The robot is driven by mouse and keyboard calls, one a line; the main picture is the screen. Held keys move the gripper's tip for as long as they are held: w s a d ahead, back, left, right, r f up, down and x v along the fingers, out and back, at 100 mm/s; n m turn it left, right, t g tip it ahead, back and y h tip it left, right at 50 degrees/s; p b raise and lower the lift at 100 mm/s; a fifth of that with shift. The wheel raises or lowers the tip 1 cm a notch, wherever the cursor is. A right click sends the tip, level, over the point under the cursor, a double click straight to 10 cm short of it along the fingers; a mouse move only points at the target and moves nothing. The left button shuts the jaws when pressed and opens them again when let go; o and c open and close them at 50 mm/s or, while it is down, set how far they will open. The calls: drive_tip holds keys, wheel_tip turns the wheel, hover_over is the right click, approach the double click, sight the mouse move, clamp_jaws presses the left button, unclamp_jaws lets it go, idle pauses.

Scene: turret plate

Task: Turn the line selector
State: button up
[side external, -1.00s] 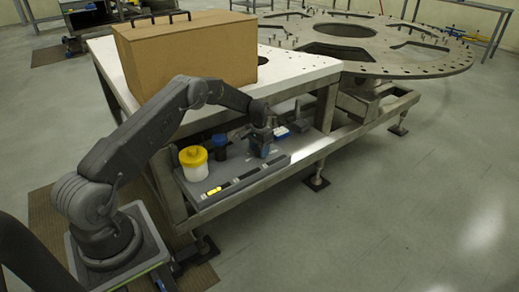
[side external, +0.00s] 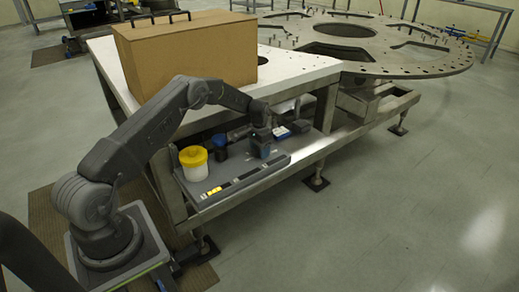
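My gripper (side external: 262,139) points down over the right part of a grey tray (side external: 203,201) on the lower shelf of the bench. It is at a small dark blue block (side external: 263,152), touching it or just above it; I cannot tell which. The fingers are too small and dark to show whether they are open or shut. No part is clearly recognisable as the line selector; my wrist may hide it.
A white jar with a yellow lid (side external: 193,168) and a dark blue-topped cup (side external: 219,147) stand left of my gripper. A blue-and-white box (side external: 282,132) and a dark block (side external: 300,127) lie to its right. The white bench top (side external: 300,72) overhangs behind, carrying a cardboard box (side external: 185,55).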

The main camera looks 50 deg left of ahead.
drive_tip(key=shift+o, duration=1.3)
drive_tip(key=shift+r, duration=0.1)
wheel_tip(320, 180, up, 14)
drive_tip(key=s+d+r+t, duration=0.1)
drive_tip(key=s+d+r, duration=0.5)
drive_tip(key=d+r, duration=0.3)
drive_tip(key=s+d+r+t, duration=0.2)
drive_tip(key=s+d+r, duration=0.45)
drive_tip(key=r, duration=0.45)
drive_tip(key=s+d+t, duration=0.1)
drive_tip(key=s+d, duration=0.4)
drive_tip(key=s, duration=0.6)
drive_tip(key=s+d+t, duration=0.1)
drive_tip(key=s+d, duration=0.4)
drive_tip(key=s, duration=0.6)
drive_tip(key=shift+s+d+f+t, duration=0.15)
drive_tip(key=shift+d+f+t, duration=0.05)
drive_tip(key=shift+t, duration=0.1)
